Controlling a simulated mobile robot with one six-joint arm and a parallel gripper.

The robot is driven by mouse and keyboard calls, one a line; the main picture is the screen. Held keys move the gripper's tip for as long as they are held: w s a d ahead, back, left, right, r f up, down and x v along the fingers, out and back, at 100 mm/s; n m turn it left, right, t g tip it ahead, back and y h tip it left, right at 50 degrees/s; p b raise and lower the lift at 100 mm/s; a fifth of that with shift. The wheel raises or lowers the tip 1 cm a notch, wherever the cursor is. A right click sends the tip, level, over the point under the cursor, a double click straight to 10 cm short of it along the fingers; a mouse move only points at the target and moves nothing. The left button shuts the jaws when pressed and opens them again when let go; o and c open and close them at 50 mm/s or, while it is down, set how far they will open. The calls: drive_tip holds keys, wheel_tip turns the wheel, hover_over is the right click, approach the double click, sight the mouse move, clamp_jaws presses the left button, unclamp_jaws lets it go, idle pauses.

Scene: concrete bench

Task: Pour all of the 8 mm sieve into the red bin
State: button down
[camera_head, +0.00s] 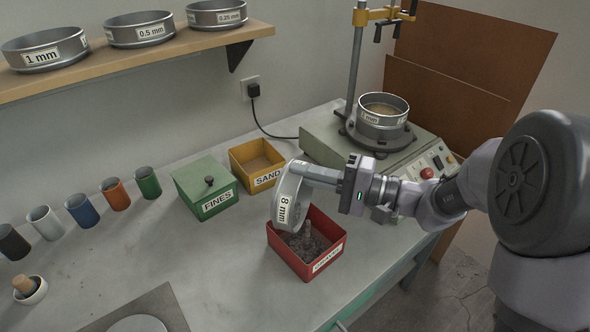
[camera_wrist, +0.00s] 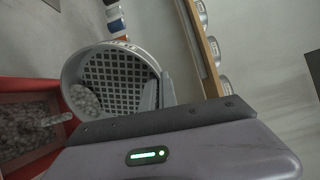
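The 8 mm sieve (camera_head: 284,200) is a round metal sieve, tipped steeply on its side above the red bin (camera_head: 322,262). My gripper (camera_head: 312,173) is shut on the sieve's rim. In the wrist view, the sieve (camera_wrist: 134,53) shows its square-holed mesh, largely bare, with a heap of grey stones (camera_wrist: 84,99) at its lower left edge. A streak of stones (camera_wrist: 52,120) runs from there over the red bin (camera_wrist: 18,85). Grey gravel (camera_head: 303,240) lies in the bin, and its front label seems to read GRAVEL. The fingertips are partly hidden by the sieve.
The yellow SAND bin (camera_head: 238,155) and lidded green FINES box (camera_head: 187,182) stand behind the red bin. A sieve shaker (camera_head: 330,138) carrying a sieve (camera_head: 371,120) is at the back right. Several coloured cups line the left. The bench's front middle (camera_head: 225,270) is clear.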

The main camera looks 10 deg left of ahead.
drive_tip(key=d+f+y, duration=0.1)
drive_tip(key=d+y, duration=0.4)
drive_tip(key=d, duration=0.2)
drive_tip(key=shift+s+f+t+y, duration=0.35)
drive_tip(key=shift+s+t+y, duration=0.05)
drive_tip(key=shift+s, duration=0.05)
drive_tip(key=shift+a+r, duration=0.1)
idle(0.9)
